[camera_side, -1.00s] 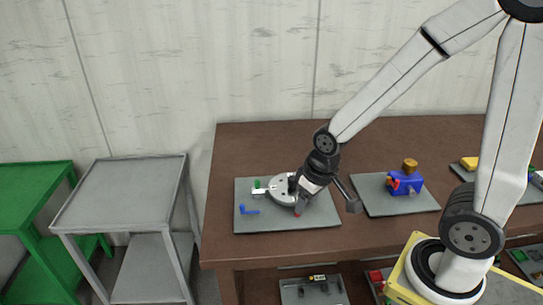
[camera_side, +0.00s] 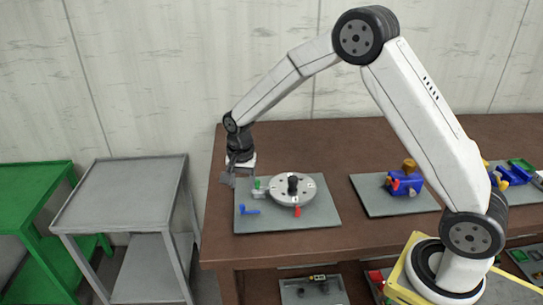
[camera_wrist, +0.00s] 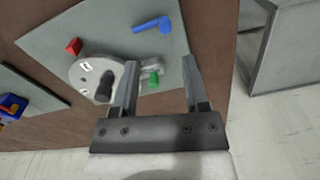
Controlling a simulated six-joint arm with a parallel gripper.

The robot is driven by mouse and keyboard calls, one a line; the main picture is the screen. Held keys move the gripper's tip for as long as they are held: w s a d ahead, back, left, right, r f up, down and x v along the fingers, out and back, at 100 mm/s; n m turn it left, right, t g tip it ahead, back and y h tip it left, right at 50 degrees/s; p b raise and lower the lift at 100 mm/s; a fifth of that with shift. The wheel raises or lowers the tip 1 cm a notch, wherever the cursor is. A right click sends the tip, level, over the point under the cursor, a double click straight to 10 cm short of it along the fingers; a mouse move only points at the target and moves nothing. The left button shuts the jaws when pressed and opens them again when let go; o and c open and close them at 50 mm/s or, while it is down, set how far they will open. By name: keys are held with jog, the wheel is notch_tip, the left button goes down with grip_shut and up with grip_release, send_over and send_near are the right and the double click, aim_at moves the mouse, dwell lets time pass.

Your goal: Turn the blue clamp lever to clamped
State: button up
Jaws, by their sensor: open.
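The blue clamp lever (camera_side: 249,210) sits at the front left of a grey plate (camera_side: 318,216), and it shows near the top of the wrist view (camera_wrist: 152,25). A round grey disc (camera_side: 306,186) with a black knob (camera_side: 292,184) stands beside it, with a red piece (camera_side: 297,212) at its front. A small green piece (camera_side: 257,184) is at the disc's left. My gripper (camera_side: 242,180) is at the plate's back left corner, open and empty. In the wrist view the green piece (camera_wrist: 153,79) appears between the fingers (camera_wrist: 159,66), and the lever lies beyond the fingertips.
A second plate (camera_side: 379,201) with a blue block (camera_side: 404,184) stands to the right on the brown table (camera_side: 330,145). A grey cart (camera_side: 118,190) and a green cart (camera_side: 30,195) stand left of the table. The table behind the plates is clear.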

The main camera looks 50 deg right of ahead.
aim_at(242, 205)
jog(key=shift+w+f+m, duration=0.25)
jog(key=shift+w+m, duration=0.05)
jog(key=shift+w, duration=0.1)
jog(key=shift+f, duration=0.1)
jog(key=shift+f, duration=3.8)
jog(key=shift+c, duration=0.2)
grip_shut()
